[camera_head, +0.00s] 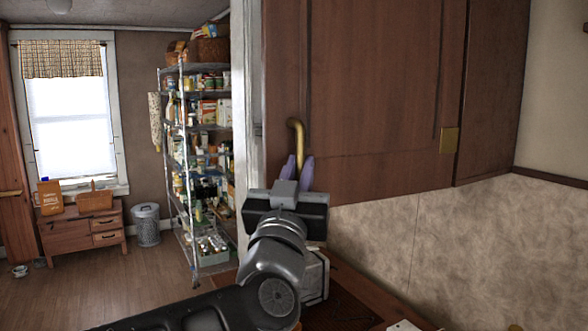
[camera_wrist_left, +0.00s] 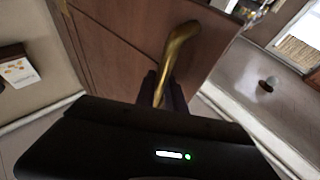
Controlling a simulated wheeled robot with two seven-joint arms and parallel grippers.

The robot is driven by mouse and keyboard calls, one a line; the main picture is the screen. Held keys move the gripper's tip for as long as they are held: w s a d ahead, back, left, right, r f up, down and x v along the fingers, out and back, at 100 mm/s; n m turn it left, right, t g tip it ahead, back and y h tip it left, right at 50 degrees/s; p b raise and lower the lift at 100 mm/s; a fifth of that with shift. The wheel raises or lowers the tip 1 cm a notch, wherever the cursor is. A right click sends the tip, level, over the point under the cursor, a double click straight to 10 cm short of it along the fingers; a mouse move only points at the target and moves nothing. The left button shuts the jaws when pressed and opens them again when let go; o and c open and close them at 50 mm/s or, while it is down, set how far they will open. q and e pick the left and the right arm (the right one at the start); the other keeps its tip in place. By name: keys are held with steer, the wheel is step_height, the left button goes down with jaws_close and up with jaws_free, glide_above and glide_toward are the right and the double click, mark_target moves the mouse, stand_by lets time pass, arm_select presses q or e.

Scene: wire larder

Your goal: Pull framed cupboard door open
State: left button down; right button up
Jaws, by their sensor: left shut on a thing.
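The framed cupboard door (camera_head: 375,95) is dark brown wood and hangs on the wall at the upper right of the head view. It looks closed there. A curved brass handle (camera_head: 297,135) sits near its lower left edge. My left gripper (camera_head: 300,172) reaches up from below, its purple fingers around the lower part of the handle. In the left wrist view the brass handle (camera_wrist_left: 177,55) runs down between the dark fingers (camera_wrist_left: 165,90), which are shut on it. The wooden door (camera_wrist_left: 130,30) shows behind it. My right gripper is in neither view.
A brass plate (camera_head: 449,140) sits on the wood right of the handle. A counter (camera_head: 345,285) lies below. A wire shelf rack (camera_head: 185,165) full of goods stands left, with a metal bin (camera_head: 147,228) and a low wooden cabinet (camera_head: 75,237) under the window. The floor there is open.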

arm_select(q)
steer(key=shift+s+d+r, duration=0.1)
steer(key=shift+r, duration=0.1)
steer(key=c, duration=1.7)
jaws_free()
steer(key=shift+d, duration=0.2)
steer(key=shift+f, duration=0.15)
steer(key=b+v, duration=0.3)
steer(key=v, duration=0.4)
steer(key=shift+s+a, duration=0.25)
steer(key=shift+f, duration=0.2)
